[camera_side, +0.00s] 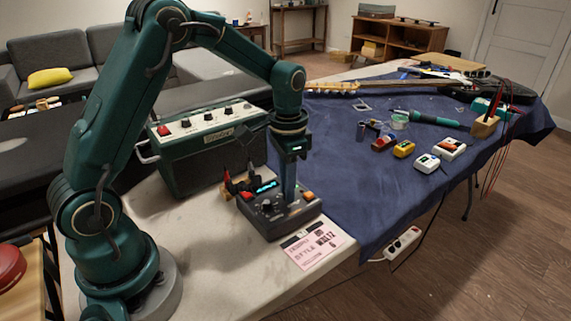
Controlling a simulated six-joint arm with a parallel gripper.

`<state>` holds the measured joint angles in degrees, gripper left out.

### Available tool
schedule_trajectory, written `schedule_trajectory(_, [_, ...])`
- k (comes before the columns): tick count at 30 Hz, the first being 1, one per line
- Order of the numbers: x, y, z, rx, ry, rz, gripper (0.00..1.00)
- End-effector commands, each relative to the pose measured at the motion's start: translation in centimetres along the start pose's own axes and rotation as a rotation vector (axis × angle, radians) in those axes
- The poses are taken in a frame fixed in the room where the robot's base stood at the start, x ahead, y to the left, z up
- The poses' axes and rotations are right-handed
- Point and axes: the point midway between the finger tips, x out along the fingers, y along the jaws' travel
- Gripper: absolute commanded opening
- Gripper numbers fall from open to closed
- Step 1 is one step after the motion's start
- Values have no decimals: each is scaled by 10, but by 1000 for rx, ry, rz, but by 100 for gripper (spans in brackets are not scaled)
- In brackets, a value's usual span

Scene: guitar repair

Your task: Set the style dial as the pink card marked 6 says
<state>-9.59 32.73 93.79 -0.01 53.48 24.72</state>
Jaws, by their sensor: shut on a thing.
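A black control unit (281,222) sits on the pale tabletop in front of the green amplifier. Its top has a lit blue display (266,187), a dark round knob (267,205), a red part (246,196) and an orange button (309,195). My gripper (290,197) points straight down onto the unit's top, between the display and the orange button. It is shut on what seems to be a dial there; the fingers hide it and its setting. The pink card (316,248) lies flat in front of the unit; its print is too small to read surely.
The green amplifier (208,152) stands behind the unit. Small pedals, red (383,143), yellow (403,149) and white (427,163), sit on the blue cloth (365,200). A guitar lies at the back. The cloth between unit and pedals is mostly clear.

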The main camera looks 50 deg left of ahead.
Motion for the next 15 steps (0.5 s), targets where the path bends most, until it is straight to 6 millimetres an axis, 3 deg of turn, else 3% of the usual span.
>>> schedule_trajectory(1, [0, 0, 0, 0, 0, 0, 0])
schedule_trajectory(2, [0, 0, 0, -1, 0, 0, 25])
schedule_trajectory(3, [0, 0, 0, -1, 0, 0, 32])
schedule_trajectory(15, [-5, 0, 0, -3, 1, 0, 32])
